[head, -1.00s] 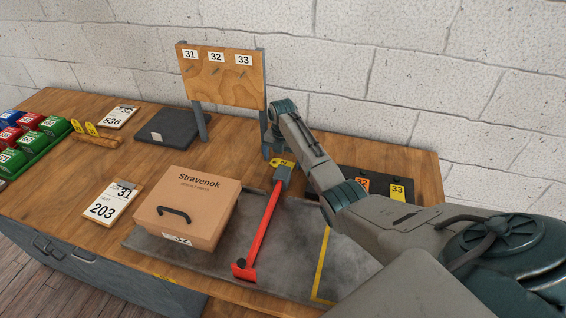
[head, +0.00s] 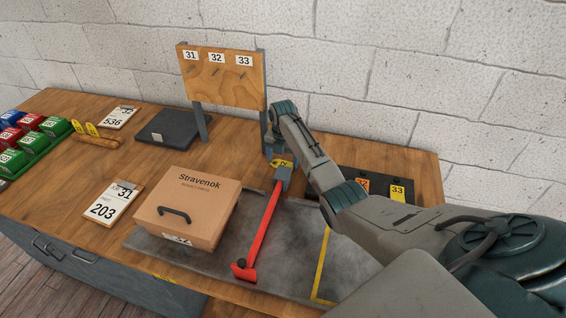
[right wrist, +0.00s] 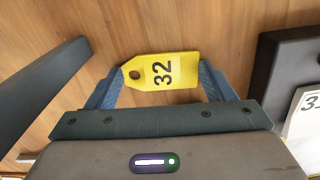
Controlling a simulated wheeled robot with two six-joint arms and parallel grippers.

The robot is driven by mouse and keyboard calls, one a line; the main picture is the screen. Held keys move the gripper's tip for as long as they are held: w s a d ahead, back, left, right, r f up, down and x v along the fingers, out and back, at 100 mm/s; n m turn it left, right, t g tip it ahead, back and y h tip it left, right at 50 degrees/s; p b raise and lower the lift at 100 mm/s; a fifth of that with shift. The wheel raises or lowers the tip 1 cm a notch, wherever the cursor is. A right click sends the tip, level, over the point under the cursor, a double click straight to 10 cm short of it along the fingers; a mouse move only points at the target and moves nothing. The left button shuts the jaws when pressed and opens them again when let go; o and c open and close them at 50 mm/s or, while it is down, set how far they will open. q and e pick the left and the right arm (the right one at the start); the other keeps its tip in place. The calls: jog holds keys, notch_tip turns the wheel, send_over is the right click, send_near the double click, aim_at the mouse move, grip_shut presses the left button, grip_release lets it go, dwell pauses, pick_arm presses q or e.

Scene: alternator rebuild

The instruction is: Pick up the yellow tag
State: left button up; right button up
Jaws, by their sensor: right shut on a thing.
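A yellow tag (right wrist: 172,71) marked 32, with a hole near one end, sits between the two blue-grey fingers of my right gripper (right wrist: 158,75) in the right wrist view. The fingers are shut on its two ends. In the head view the same tag (head: 282,162) shows small below the bent end of my right arm, beside the lower right post of the wooden board. A grey block just below hides part of the surroundings there, so whether the tag is clear of the table cannot be told. My left gripper is not in view.
A wooden board (head: 222,83) with pegs marked 31, 32, 33 stands behind. A red bar-like tool (head: 264,225) lies on the grey mat (head: 295,263), beside a cardboard box (head: 190,213). A black holder (head: 345,173) carries orange and yellow tags at right.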

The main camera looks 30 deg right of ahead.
aim_at(284, 164)
jog(key=shift+s+d+r+b, duration=0.1)
jog(key=shift+d+r+b, duration=0.15)
jog(key=shift+b, duration=0.45)
notch_tip(284, 164, up, 7)
jog(key=shift+a+f+b, duration=0.1)
jog(key=shift+f+b, duration=0.1)
jog(key=shift+b, duration=0.9)
jog(key=s+d+b, duration=0.1)
jog(key=s+d, duration=0.3)
jog(key=s+d+b, duration=0.1)
jog(key=s+d, duration=0.3)
jog(key=s, duration=0.1)
jog(key=s+d+b, duration=0.1)
jog(key=s+d, duration=0.3)
jog(key=s, duration=0.1)
jog(key=shift+b, duration=0.3)
jog(key=shift+s+d, duration=0.35)
jog(key=shift+s, duration=0.15)
